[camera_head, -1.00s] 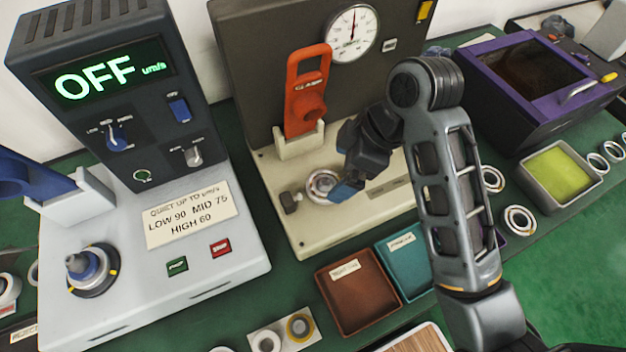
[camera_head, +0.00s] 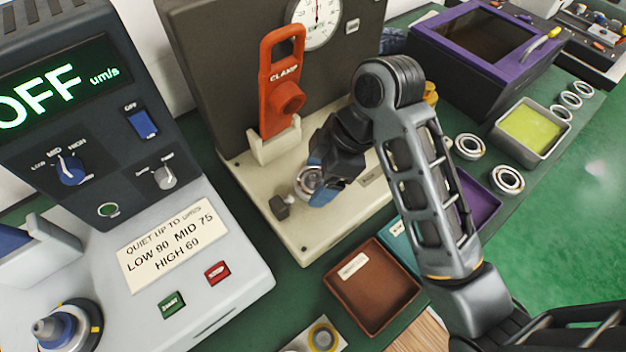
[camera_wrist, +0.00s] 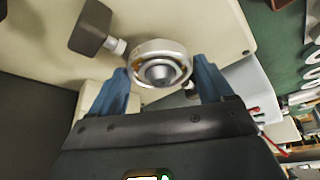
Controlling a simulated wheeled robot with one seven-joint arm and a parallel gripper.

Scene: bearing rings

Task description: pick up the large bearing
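A shiny metal bearing (camera_head: 308,181) sits around a hub on the cream base of the clamp-and-dial fixture (camera_head: 300,228). It seems to be the large bearing. My gripper (camera_head: 322,186) is at this bearing, with its blue fingers partly hiding it in the head view. In the wrist view the bearing (camera_wrist: 160,52) lies between and slightly beyond the fingertips of my gripper (camera_wrist: 161,77), one finger on each side. The fingers stand apart with narrow gaps to the ring, so the gripper looks open. Contact cannot be made out.
A red clamp handle (camera_head: 282,85) stands close behind the bearing, and a dark knob (camera_head: 280,206) is at its left. A brown tray (camera_head: 372,290) lies in front. More bearings (camera_head: 508,180) lie on the green bench at right. The grey tester (camera_head: 190,265) is at left.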

